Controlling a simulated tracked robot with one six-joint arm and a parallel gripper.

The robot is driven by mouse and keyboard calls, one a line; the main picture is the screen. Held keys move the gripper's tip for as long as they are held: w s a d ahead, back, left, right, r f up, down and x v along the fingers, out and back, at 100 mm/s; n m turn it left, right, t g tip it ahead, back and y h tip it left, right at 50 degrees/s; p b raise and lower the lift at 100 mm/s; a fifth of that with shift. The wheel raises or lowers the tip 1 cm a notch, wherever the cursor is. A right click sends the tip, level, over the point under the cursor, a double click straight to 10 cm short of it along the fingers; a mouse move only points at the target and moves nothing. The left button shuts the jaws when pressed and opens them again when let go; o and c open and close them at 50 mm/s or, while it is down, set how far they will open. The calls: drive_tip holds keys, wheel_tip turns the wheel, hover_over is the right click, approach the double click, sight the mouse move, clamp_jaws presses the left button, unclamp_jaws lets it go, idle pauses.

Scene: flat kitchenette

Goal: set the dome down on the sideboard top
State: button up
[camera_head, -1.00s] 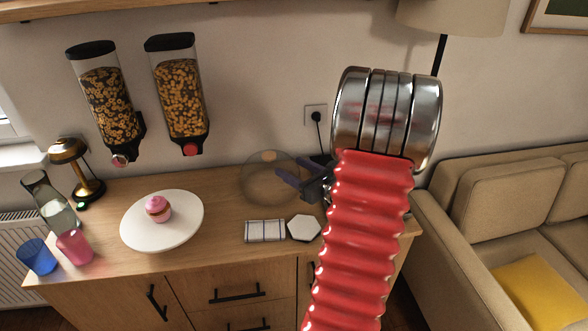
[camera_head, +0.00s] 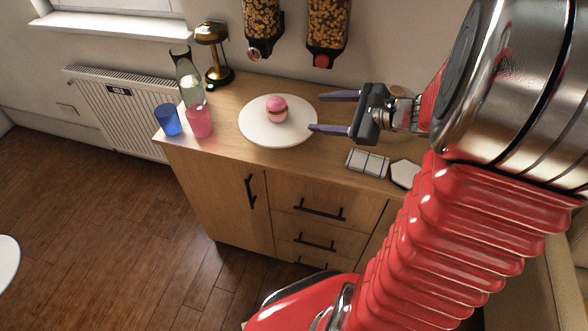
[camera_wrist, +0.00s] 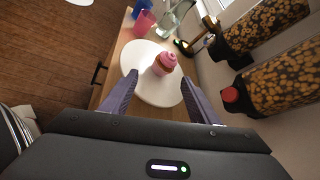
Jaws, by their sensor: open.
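The clear dome (camera_head: 406,137) stands on the sideboard top (camera_head: 225,125), right of the white plate, and shows only faintly. My wrist and gripper hide most of it in the head view. I cannot make it out in the wrist view. My gripper (camera_head: 316,112) is open and empty, its fingers pointing left. Its fingertips are at the right edge of the plate in the head view. In the wrist view the plate and cupcake show between and beyond the fingers (camera_wrist: 159,80).
A pink cupcake (camera_head: 277,108) sits on the white plate (camera_head: 255,128). Blue (camera_head: 168,120) and pink (camera_head: 199,121) cups, a glass carafe (camera_head: 190,80) and a brass lamp (camera_head: 213,50) stand left. Cereal dispensers (camera_head: 326,30) hang above.

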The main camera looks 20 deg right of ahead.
drive_tip(key=s+a+n+g, duration=0.35)
drive_tip(key=a+n, duration=0.25)
drive_tip(key=a, duration=0.2)
drive_tip(key=s+a+n+g, duration=0.3)
drive_tip(key=s+a+n, duration=0.2)
drive_tip(key=a+n, duration=0.15)
drive_tip(key=s+a+r+n+h, duration=0.1)
drive_tip(key=s+r+n+h, duration=0.3)
drive_tip(key=n, duration=0.7)
drive_tip(key=s+t+h, duration=0.1)
drive_tip(key=s+h, duration=0.1)
drive_tip(key=s, duration=0.2)
drive_tip(key=shift+s+r, duration=0.15)
drive_tip(key=shift+r, duration=0.2)
